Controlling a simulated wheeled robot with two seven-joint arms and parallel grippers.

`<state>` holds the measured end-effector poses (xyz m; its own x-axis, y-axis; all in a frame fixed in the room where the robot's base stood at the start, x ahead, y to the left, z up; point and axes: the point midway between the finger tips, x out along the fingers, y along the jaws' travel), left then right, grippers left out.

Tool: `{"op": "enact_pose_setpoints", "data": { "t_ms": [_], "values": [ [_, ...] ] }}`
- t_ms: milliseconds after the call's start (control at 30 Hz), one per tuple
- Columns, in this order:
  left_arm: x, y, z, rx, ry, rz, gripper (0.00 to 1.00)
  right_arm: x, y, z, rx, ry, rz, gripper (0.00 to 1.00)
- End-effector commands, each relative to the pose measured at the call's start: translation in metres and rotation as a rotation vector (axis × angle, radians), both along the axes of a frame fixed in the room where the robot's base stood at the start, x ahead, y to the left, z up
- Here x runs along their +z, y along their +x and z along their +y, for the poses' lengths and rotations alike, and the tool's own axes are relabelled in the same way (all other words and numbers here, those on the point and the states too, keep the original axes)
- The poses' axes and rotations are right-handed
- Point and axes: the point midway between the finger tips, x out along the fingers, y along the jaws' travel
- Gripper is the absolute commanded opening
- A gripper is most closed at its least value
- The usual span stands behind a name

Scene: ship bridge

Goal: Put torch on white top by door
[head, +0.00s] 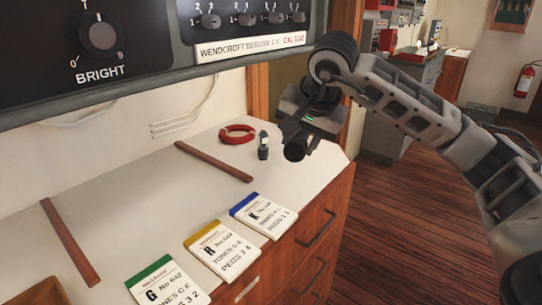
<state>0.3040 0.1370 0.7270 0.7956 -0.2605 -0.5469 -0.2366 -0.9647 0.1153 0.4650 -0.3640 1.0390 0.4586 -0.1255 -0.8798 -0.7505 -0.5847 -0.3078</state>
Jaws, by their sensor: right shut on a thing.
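My right arm comes in from the right, and its gripper (304,122) is above the far right end of the near white top (205,165). It is shut on a black cylinder that looks like the torch (294,150), with its round end towards me. The torch appears raised above the top; the fingers partly hide it. The near white top ends beside a wooden door frame (258,92). Another cabinet with a pale top (455,53) stands far back at the right. My left gripper is out of view.
On the near top lie a red ring-shaped thing (237,134), a small dark upright object (263,146), two brown strips (213,161) and cards with green, yellow and blue edges (264,215). A control panel (130,45) overhangs it. Wooden floor (400,215) is open at right.

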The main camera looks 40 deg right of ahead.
Motion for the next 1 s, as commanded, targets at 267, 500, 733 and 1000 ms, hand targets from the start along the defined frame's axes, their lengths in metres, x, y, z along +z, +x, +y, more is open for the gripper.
{"op": "enact_pose_setpoints", "data": {
  "t_ms": [267, 500, 733, 1000],
  "values": [
    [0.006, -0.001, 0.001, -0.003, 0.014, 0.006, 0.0, -0.027, 0.049, -0.043, -0.004, 0.002, 0.003, 0.09],
    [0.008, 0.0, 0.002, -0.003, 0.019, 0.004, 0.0, -0.07, 0.081, -0.071, 0.001, 0.001, 0.003, 0.09],
    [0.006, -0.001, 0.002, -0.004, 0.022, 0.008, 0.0, -0.088, 0.094, -0.082, 0.003, -0.001, 0.0, 0.09],
    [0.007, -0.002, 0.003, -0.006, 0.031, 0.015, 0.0, -0.118, 0.097, -0.085, 0.005, -0.001, 0.003, 0.09]
  ]
}}
